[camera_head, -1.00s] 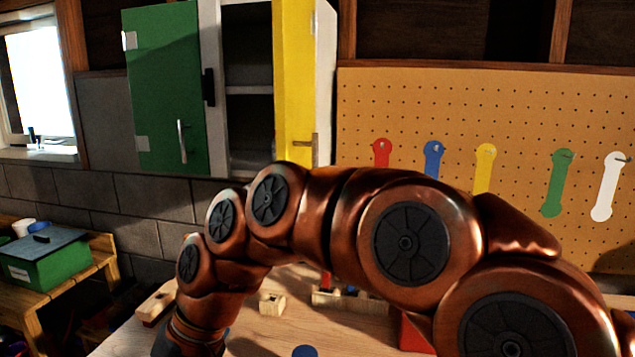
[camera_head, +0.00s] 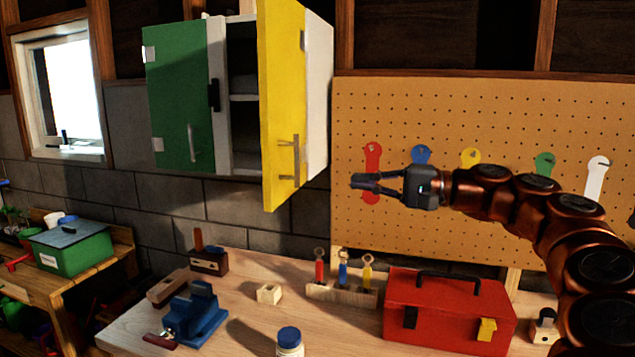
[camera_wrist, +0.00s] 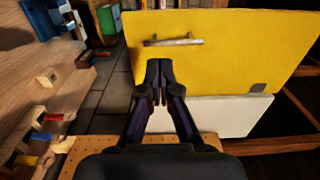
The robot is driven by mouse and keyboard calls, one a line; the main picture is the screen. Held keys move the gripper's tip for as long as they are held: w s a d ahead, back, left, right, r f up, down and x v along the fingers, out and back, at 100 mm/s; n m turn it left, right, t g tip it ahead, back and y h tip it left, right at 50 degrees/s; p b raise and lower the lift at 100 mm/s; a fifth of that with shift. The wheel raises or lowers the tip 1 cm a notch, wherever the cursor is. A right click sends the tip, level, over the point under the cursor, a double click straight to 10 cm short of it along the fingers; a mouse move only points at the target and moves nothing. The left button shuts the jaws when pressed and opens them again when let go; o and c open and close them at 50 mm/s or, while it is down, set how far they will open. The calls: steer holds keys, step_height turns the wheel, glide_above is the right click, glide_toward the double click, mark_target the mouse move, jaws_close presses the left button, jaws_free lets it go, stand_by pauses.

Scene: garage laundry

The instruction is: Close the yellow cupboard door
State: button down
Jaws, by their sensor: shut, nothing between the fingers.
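The yellow cupboard door (camera_head: 280,100) stands ajar on the right side of the white wall cupboard (camera_head: 318,95), swung out toward me. Its metal handle (camera_head: 296,160) is near its lower right part. The dark shelves show between it and the shut green door (camera_head: 180,95). My gripper (camera_head: 354,182) is to the right of the yellow door and a little below handle height, in front of the pegboard. It is shut and empty. In the wrist view, my gripper (camera_wrist: 158,85) points toward the yellow door (camera_wrist: 225,55), with the handle (camera_wrist: 173,41) just beyond the fingertips.
The pegboard (camera_head: 480,110) with coloured tool shapes is behind my arm. Below, the workbench (camera_head: 235,295) holds a red toolbox (camera_head: 450,305), a blue vise (camera_head: 195,315), a screwdriver rack (camera_head: 342,294) and a jar (camera_head: 289,343). A green box (camera_head: 72,250) is at the left.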

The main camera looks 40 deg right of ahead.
mark_target(273, 176)
steer(key=shift+y, duration=0.3)
steer(key=p+x, duration=0.2)
steer(key=x, duration=0.5)
steer(key=p+x, duration=0.2)
steer(key=x, duration=0.4)
steer(key=shift+w+a+f+p, duration=0.1)
steer(key=shift+w+a+p, duration=0.05)
steer(key=shift+a+p, duration=0.3)
steer(key=shift+w+a+f, duration=0.1)
steer(key=shift+w+a, duration=0.25)
steer(key=shift+w, duration=0.15)
